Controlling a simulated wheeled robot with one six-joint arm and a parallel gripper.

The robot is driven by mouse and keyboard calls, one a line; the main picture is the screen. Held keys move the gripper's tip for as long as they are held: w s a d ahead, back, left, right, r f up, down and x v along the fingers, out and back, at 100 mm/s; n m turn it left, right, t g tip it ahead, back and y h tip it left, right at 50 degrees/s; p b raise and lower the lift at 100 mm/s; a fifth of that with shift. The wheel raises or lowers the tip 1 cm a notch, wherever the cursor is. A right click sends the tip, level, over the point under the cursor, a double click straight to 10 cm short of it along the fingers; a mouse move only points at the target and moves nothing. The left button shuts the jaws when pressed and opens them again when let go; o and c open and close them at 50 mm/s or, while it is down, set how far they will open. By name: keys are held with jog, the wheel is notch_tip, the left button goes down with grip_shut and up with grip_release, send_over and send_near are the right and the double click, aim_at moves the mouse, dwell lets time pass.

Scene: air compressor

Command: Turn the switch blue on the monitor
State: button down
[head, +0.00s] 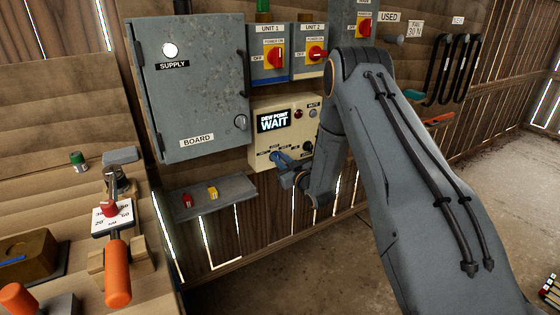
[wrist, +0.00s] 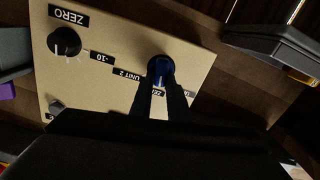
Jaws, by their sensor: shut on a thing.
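The monitor (head: 293,116) is a cream box on the plank wall with a dark screen reading "DEW POINT WAIT". In the wrist view its cream face (wrist: 105,50) fills the upper left. The knob's pointer is partly hidden by the fingers.
A black knob (wrist: 64,42) labelled "ZERO" sits on the same face. A grey shelf (head: 238,191) with a red and a yellow item is below left. The grey supply board (head: 200,100) is left of the monitor, and red-yellow unit switches (head: 275,57) are above.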

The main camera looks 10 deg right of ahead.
jog(key=shift+a+f+n+b, duration=0.15)
jog(key=shift+n+b, duration=0.4)
jog(key=shift+n, duration=1.4)
jog(key=shift+a+f+n+b, duration=0.1)
jog(key=shift+a+n+b, duration=0.3)
jog(key=shift+n, duration=1.55)
jog(key=shift+d, duration=0.15)
jog(key=c, duration=1.7)
grip_release()
jog(key=shift+s, duration=0.1)
jog(key=shift+b+v, duration=0.5)
jog(key=shift+v, duration=3.35)
